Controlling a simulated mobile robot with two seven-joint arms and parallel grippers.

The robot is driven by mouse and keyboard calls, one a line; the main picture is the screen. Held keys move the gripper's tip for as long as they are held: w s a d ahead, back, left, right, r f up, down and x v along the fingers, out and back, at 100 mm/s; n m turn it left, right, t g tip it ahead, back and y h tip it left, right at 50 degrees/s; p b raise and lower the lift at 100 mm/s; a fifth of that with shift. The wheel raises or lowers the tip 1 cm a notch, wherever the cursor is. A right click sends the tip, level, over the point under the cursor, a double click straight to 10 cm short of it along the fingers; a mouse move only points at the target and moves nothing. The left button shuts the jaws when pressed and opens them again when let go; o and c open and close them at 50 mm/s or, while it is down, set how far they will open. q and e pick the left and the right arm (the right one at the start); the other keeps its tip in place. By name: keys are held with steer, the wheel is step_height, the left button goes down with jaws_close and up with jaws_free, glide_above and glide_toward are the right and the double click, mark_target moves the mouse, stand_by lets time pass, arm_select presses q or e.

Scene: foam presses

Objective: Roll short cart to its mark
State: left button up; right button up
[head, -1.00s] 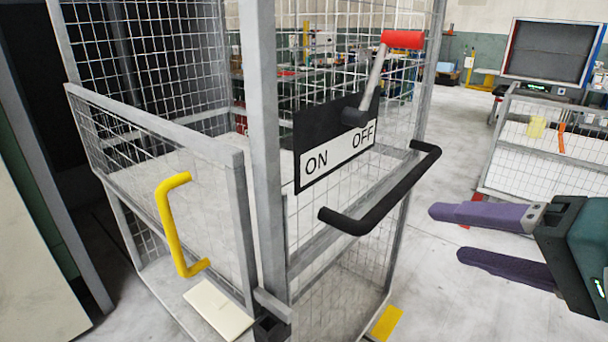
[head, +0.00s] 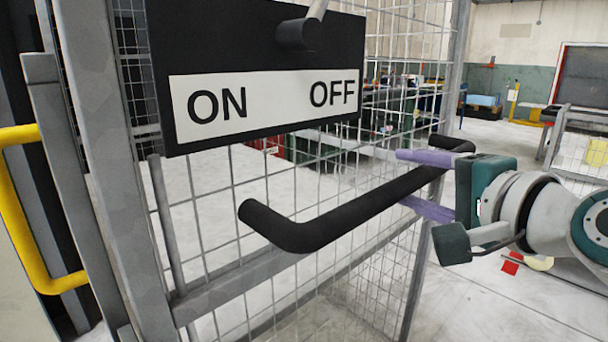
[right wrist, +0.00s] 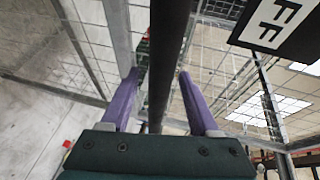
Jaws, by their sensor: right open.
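A grey mesh-sided cage cart (head: 85,130) fills the left and middle of the head view; I cannot tell whether it is the short cart. A black bar handle (head: 345,212) runs across its near side. My right gripper (head: 405,179) is open at the handle's far part, one purple finger above the bar and one below. In the right wrist view the bar (right wrist: 168,50) passes between the two spread fingers (right wrist: 158,78), with gaps visible beside it. My left gripper is out of view. No floor mark is clearly identifiable.
An ON/OFF plate (head: 255,85) with a partly cropped lever (head: 303,30) hangs above the handle. A yellow handle (head: 25,220) shows at the left. Another mesh frame (head: 575,150) stands at the right. Pale floor (head: 465,300) is open at lower right.

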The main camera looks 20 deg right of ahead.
steer(key=w, duration=0.3)
steer(key=shift+w+f, duration=0.2)
steer(key=shift+f, duration=0.1)
steer(key=shift+c, duration=0.2)
jaws_close()
stand_by(1.0)
